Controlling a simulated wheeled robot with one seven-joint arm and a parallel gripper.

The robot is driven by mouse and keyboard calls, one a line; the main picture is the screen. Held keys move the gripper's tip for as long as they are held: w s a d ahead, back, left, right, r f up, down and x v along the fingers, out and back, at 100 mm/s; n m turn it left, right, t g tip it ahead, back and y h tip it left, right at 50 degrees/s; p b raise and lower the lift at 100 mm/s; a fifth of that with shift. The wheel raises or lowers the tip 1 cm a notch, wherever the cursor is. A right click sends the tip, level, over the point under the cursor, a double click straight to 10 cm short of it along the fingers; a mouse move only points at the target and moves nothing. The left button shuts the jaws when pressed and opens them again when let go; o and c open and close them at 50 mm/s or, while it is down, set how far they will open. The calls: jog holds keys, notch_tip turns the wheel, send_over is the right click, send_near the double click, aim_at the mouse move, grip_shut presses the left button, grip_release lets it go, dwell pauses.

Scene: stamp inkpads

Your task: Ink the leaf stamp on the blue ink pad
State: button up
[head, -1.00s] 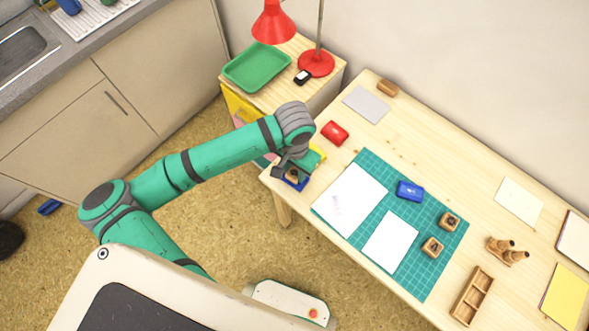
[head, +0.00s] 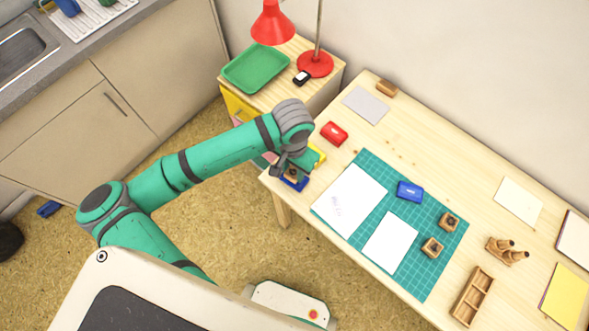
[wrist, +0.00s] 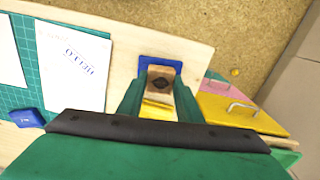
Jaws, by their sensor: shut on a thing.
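My gripper (wrist: 158,98) is shut on a wooden block stamp with a dark leaf-like mark on its top (wrist: 160,80). The stamp (head: 291,174) also shows in the head view, under my gripper at the table's near left corner. I cannot tell whether the stamp touches the pad. A yellow pad (head: 318,156) is just behind my gripper, partly hidden.
A red pad case (head: 334,133) lies further back. The green mat (head: 437,277) holds two white papers, a blue case (head: 409,191) and two wooden stamps (head: 449,221) (head: 432,246). A stamp rack (head: 507,251) and wooden tray (head: 473,296) stand right. A drawer cabinet (head: 332,85) adjoins the table.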

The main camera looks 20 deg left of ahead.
jog(key=shift+d+r, duration=0.1)
jog(key=shift+w+r, duration=0.1)
jog(key=shift+r, duration=2.65)
